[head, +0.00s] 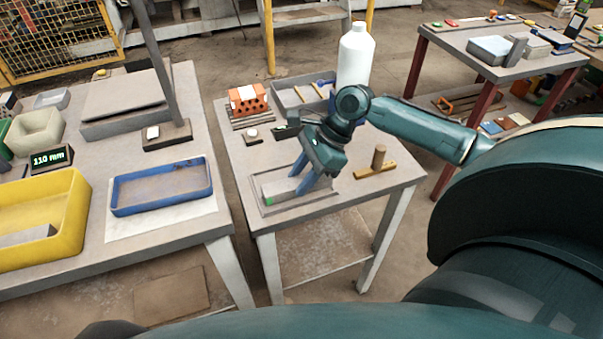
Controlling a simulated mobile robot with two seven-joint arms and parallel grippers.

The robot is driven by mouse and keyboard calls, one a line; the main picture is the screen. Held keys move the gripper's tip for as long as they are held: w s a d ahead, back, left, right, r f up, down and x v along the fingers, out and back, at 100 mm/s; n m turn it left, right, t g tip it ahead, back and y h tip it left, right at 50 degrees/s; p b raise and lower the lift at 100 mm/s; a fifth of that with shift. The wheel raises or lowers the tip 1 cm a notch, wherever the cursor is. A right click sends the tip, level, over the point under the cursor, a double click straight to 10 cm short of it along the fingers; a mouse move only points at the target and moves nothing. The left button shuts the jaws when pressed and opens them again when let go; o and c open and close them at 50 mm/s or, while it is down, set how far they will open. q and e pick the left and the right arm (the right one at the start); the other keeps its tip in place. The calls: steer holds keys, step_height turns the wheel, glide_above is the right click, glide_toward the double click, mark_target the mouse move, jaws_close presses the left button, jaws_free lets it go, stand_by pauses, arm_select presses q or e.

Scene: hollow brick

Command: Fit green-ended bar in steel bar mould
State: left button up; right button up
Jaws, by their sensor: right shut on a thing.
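The steel bar mould (263,211) is a shallow grey tray at the front left of the middle table. The green-ended bar (268,200) is pale grey with a small green end towards the lower left. It lies over the mould's hollow, roughly in line with it. My right gripper (313,184) comes in from the right, points down, and its blue fingers are shut on the bar. The fingers hide part of the bar and the mould's far side. I cannot tell whether the bar rests on the mould's floor or is just above it. My left gripper is not in view.
A wooden block with an upright peg (376,168) stands right of the mould. Behind are an orange hollow brick (249,101), a grey tray (290,96) and a tall white bottle (355,58). The left table holds a blue tray (160,207) and a yellow bin (76,215).

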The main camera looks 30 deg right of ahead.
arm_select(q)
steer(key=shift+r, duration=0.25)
arm_select(e)
steer(key=shift+f, duration=0.55)
arm_select(q)
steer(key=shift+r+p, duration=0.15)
steer(key=shift+p, duration=0.2)
arm_select(e)
steer(key=shift+r, duration=0.1)
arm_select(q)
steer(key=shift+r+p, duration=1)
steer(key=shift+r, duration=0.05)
arm_select(e)
steer(key=shift+r, duration=0.3)
arm_select(q)
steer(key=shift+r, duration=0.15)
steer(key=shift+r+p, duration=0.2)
steer(key=shift+p, duration=0.15)
arm_select(e)
steer(key=shift+f, duration=0.65)
steer(key=o, duration=1.3)
steer(key=shift+c, duration=0.2)
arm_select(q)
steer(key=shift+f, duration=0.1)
